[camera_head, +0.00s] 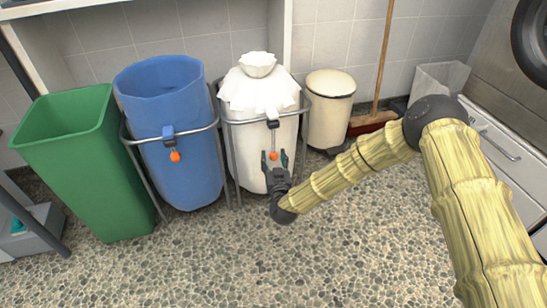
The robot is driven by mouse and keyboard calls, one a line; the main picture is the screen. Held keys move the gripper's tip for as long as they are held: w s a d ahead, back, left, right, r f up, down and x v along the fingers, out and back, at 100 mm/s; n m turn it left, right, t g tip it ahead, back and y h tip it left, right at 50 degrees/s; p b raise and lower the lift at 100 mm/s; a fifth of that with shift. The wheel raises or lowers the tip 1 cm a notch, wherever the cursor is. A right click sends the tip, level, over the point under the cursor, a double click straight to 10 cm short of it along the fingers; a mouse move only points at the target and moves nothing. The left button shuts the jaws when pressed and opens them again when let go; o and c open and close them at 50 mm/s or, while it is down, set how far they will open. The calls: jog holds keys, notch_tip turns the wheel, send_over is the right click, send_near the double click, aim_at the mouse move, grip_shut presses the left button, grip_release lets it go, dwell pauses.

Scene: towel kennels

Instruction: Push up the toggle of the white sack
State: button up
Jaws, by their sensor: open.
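The white sack (245,140) stands upright in a grey metal frame, its top gathered into a ruffled neck (257,65). Its toggle (273,156) is a small orange piece hanging on a short strap below a dark clip (272,124) at the front of the frame. My gripper (274,160) is at the front of the white sack, fingers pointing up. Its two dark fingers are apart, one on each side of the orange toggle in the picture. Whether they touch the toggle cannot be told.
A blue sack (170,150) in a similar frame, with its own orange toggle (175,156), stands left of the white one. A green bin (80,165) is at far left. A cream pedal bin (330,115) and a broom (372,122) stand to the right. The pebbled floor (250,260) in front is clear.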

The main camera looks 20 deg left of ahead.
jog(key=v, duration=1)
jog(key=shift+s+d, duration=0.2)
jog(key=shift+s, duration=0.05)
jog(key=s+d+f+m+g+h+p, duration=0.15)
jog(key=s+d+f+g, duration=0.25)
jog(key=s+d+f, duration=0.4)
jog(key=s+d+f+n+g+h+p, duration=0.15)
jog(key=s+d+f+g, duration=0.4)
jog(key=d, duration=0.55)
jog(key=s+d+r+m+g+h+p, duration=0.15)
jog(key=s+d+m+g+h, duration=0.45)
jog(key=s+d, duration=1.75)
notch_tip(320, 180, up, 38)
jog(key=s+a+y+p, duration=0.1)
jog(key=p, duration=3.7)
jog(key=shift+a+f+n+g+p, duration=0.15)
jog(key=shift+a+n+g+p, duration=0.15)
jog(key=shift+a+g, duration=0.15)
